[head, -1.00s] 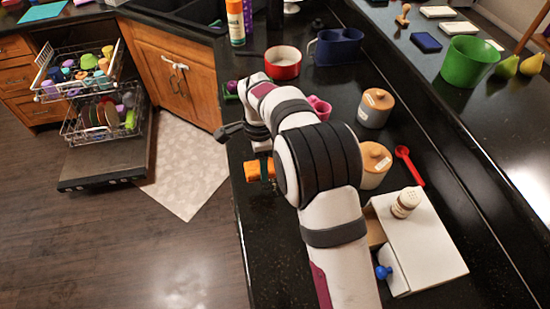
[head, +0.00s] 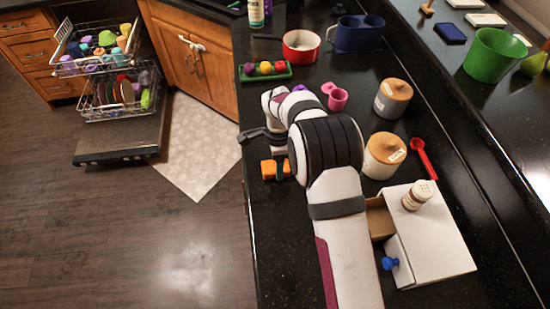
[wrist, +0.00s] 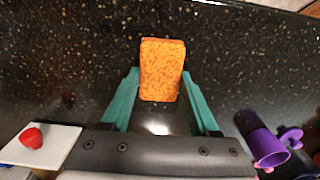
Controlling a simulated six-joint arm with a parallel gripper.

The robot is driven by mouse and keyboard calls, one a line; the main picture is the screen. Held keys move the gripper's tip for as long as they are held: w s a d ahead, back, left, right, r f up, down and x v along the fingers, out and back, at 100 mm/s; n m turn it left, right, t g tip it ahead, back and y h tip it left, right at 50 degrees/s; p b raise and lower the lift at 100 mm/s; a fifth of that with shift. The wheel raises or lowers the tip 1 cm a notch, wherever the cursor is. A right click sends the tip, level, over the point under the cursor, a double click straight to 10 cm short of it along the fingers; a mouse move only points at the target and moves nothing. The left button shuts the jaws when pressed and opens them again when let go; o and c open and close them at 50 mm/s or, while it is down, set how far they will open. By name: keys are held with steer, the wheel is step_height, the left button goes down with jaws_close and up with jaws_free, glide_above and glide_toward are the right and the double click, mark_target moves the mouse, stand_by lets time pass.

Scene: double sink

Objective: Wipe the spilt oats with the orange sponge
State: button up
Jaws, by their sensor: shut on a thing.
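The orange sponge (head: 268,170) is a small block near the left edge of the black counter. My gripper (head: 277,167) is shut on it; a dark finger crosses its middle in the head view. In the wrist view, the sponge (wrist: 162,68) sits between the teal fingertips of my gripper (wrist: 161,90), its speckled face toward the camera. I cannot tell whether the sponge touches the counter. I cannot pick out the spilt oats from the counter's light speckles.
A white box (head: 440,245) with a blue knob stands at the right, a labelled shaker (head: 417,195) on it. The front-left counter (head: 283,260) is clear.

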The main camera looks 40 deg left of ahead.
steer(key=shift+w+d+f, duration=0.2)
steer(key=shift+w+d, duration=2.75)
steer(key=shift+d, duration=0.05)
steer(key=shift+s+a, duration=3.3)
steer(key=shift+r, duration=4.1)
steer(key=shift+w+d, duration=0.1)
